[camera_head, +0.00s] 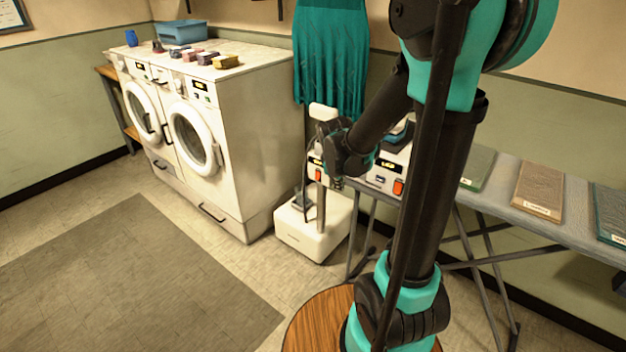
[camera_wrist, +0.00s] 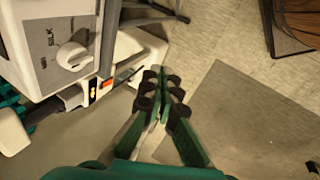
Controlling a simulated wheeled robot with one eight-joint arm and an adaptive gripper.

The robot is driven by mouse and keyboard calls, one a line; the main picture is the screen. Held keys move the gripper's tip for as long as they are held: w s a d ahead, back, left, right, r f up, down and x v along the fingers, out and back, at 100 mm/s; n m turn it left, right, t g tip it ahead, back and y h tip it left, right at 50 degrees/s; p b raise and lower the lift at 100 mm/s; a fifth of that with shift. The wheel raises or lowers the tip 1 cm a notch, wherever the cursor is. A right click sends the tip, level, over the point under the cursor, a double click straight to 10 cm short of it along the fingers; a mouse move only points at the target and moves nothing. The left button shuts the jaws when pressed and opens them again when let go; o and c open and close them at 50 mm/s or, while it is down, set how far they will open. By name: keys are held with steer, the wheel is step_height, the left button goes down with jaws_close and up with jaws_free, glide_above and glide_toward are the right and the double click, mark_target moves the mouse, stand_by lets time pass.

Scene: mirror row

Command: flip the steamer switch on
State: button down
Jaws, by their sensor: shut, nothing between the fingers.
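The garment steamer has a white base (camera_head: 312,238) on the floor, a grey pole and a white head at its top. A small box on its pole carries a display and an orange-red switch (camera_head: 318,174). My gripper (camera_head: 337,182) is just right of that box, apparently apart from it. In the wrist view my gripper (camera_wrist: 163,85) is shut and empty. A grey panel with a white dial (camera_wrist: 72,55) lies to its left, with a small orange part (camera_wrist: 106,84) closer to the fingers. I cannot tell which unit these belong to, or the switch's position.
Another unit with an orange-red switch (camera_head: 398,188) stands on the ironing board (camera_head: 575,227), right of my gripper. Folded cloths (camera_head: 538,190) lie along the board. A teal garment (camera_head: 331,60) hangs behind. White washers (camera_head: 240,140) stand left. Floor at front left is clear.

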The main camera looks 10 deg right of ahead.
mark_target(317, 176)
steer(key=w+a+f+n+h, duration=0.1)
steer(key=w+a+f+n, duration=0.3)
steer(key=w, duration=0.4)
steer(key=w+a+f+n+t+h, duration=0.1)
steer(key=w+a+f+n, duration=0.3)
steer(key=w+n, duration=0.3)
steer(key=w+a+f+n+h, duration=0.1)
steer(key=w+a+f+n, duration=0.2)
steer(key=w, duration=0.6)
steer(key=shift+a+f+n, duration=0.4)
steer(key=shift+a+n, duration=0.15)
steer(key=shift+n, duration=0.65)
steer(key=shift+w, duration=0.1)
steer(key=shift+w+d+f, duration=1.2)
steer(key=shift+f, duration=0.2)
steer(key=shift+w+d+f, duration=1.2)
steer(key=shift+f, duration=0.15)
steer(key=shift+w+d+f, duration=1.2)
steer(key=shift+f, duration=0.2)
